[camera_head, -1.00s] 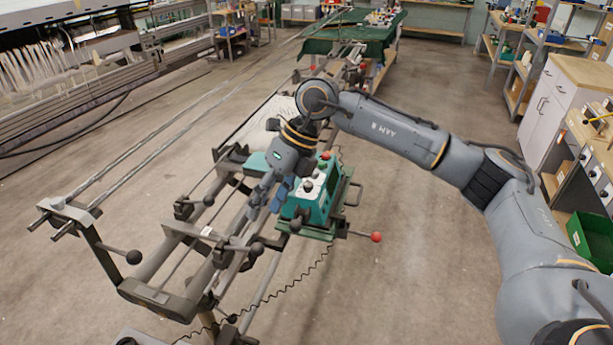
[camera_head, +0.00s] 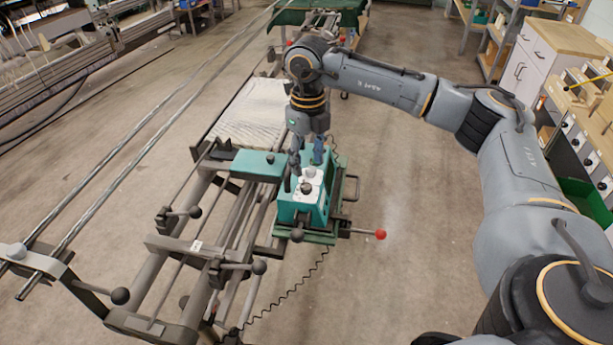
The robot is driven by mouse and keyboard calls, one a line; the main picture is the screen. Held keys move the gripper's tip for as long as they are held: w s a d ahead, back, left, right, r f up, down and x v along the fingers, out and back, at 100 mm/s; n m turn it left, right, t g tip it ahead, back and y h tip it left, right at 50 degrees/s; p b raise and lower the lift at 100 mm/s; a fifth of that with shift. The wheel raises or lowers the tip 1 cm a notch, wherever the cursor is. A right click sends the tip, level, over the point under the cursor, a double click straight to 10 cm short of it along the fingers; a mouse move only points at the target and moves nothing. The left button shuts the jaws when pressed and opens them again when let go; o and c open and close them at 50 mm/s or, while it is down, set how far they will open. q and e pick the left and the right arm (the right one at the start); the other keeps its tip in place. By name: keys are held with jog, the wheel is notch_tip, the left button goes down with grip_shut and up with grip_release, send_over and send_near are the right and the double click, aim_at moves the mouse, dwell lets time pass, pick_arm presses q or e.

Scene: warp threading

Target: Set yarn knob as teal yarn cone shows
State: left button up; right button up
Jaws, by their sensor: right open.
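A teal machine box (camera_head: 292,208) sits on a green base plate on the metal frame. Its top has a pale panel with a dark round knob (camera_head: 306,187) and a whitish round part behind it. I cannot tell which one is the yarn knob. My right gripper (camera_head: 305,163) points down over the back of the box top, open, with its fingers spread to either side. It partly hides the back of the panel, and I cannot tell whether it touches anything. I cannot make out a teal yarn cone. My left gripper is not in view.
A lever with a red ball (camera_head: 380,234) sticks out right of the box. Dark ball-ended handles, such as one (camera_head: 259,267), stand along the frame. A pale ribbed sheet (camera_head: 250,113) lies behind. A workbench and cabinet (camera_head: 530,75) stand right. Open floor lies between.

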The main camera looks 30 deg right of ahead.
aim_at(307, 186)
jog(key=f, duration=0.3)
jog(key=shift+w+f+p, duration=0.25)
jog(key=shift+f+p, duration=0.1)
jog(key=shift+f, duration=0.05)
notch_tip(307, 186, down, 2)
jog(key=shift+f, duration=0.65)
jog(key=shift+c, duration=1.4)
grip_shut()
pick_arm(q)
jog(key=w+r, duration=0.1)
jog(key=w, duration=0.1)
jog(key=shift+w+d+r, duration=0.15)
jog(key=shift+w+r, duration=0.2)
